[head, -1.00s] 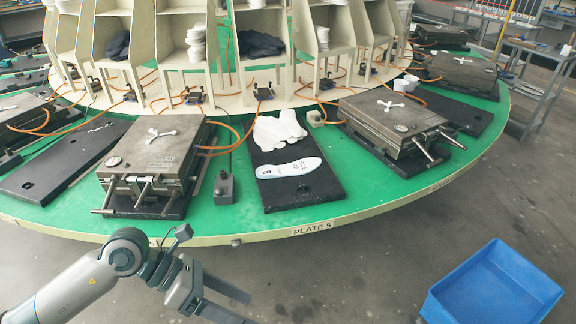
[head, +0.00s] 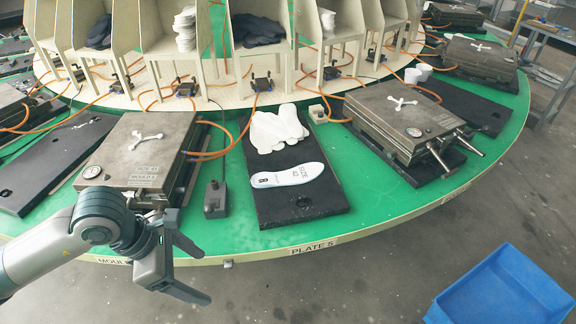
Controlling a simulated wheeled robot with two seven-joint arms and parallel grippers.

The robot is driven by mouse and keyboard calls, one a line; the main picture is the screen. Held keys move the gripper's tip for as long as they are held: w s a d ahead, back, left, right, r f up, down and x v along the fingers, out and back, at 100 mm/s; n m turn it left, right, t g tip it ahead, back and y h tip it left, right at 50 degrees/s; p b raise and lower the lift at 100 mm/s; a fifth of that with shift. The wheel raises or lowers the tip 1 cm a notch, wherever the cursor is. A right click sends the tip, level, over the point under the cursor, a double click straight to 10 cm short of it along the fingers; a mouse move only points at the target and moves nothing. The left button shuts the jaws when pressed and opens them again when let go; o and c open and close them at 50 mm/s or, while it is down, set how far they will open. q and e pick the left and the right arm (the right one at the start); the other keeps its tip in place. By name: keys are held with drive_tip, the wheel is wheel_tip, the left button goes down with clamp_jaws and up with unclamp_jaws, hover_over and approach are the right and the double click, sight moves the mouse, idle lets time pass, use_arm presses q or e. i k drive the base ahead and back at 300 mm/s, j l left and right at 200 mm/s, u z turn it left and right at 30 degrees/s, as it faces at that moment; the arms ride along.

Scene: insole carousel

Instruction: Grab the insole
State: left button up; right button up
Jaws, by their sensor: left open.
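The insole (head: 288,175) is white with printed text and lies flat across a black plate (head: 305,205) on the green round table. Its toe end points right. My left gripper (head: 203,270) is open and empty at the front edge of the table, to the left of and nearer than the insole. Its two fingers point right, and it is clear of the insole. My right gripper is not in view.
White glove-like pieces (head: 275,128) lie just behind the insole on the same plate. Metal moulds stand left (head: 140,155) and right (head: 402,118) of it. A small dark box (head: 216,198) stands left of the plate. A blue bin (head: 500,290) sits on the floor at right.

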sight(307, 172)
drive_tip(key=i, duration=1.35)
